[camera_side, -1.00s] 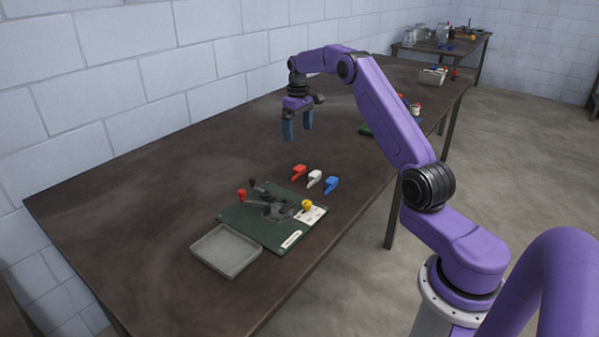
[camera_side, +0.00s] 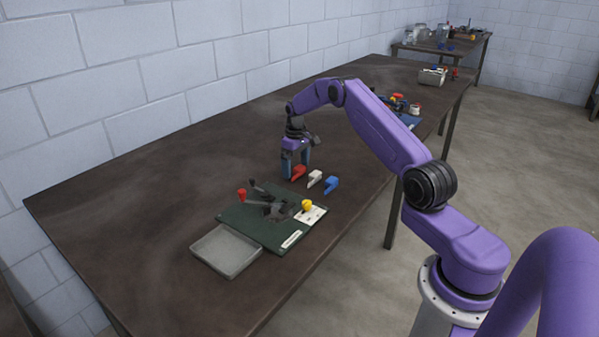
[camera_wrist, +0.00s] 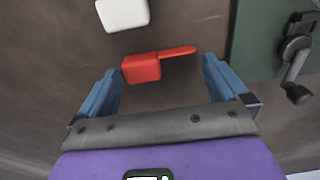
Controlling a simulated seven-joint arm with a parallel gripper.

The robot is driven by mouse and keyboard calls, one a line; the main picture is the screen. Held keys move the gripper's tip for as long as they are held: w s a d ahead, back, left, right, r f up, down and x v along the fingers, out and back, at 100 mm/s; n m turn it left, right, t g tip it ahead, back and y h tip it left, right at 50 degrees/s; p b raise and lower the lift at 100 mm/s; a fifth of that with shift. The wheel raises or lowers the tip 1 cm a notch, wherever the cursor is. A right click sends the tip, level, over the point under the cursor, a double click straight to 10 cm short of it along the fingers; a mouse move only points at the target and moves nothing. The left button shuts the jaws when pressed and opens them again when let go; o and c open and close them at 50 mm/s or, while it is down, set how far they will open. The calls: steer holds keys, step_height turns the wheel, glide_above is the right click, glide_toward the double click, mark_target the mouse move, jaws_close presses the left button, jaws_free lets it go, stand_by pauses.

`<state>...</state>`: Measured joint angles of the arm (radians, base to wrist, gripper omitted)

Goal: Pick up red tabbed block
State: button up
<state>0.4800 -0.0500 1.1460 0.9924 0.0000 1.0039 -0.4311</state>
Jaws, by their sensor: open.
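The red tabbed block (camera_side: 299,172) lies on the brown table, at the left end of a row with a white block (camera_side: 315,178) and a blue block (camera_side: 331,184). My gripper (camera_side: 296,172) is low over the table at the red block, its fingers pointing down. In the wrist view the red block (camera_wrist: 142,68), with its thin tab pointing right, lies across the space just ahead of my two blue fingers (camera_wrist: 160,85). The fingers are apart with nothing held. The white block (camera_wrist: 122,13) shows at the top of the wrist view.
A green board (camera_side: 243,217) with a dark lever mechanism, a red knob (camera_side: 241,194) and a yellow knob (camera_side: 307,205) lies in front of the blocks. A grey tray (camera_side: 226,250) is beside it. The table's left part is bare.

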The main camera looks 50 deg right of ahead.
steer(key=shift+f, duration=0.75)
steer(key=c, duration=0.7)
steer(key=shift+r, duration=0.1)
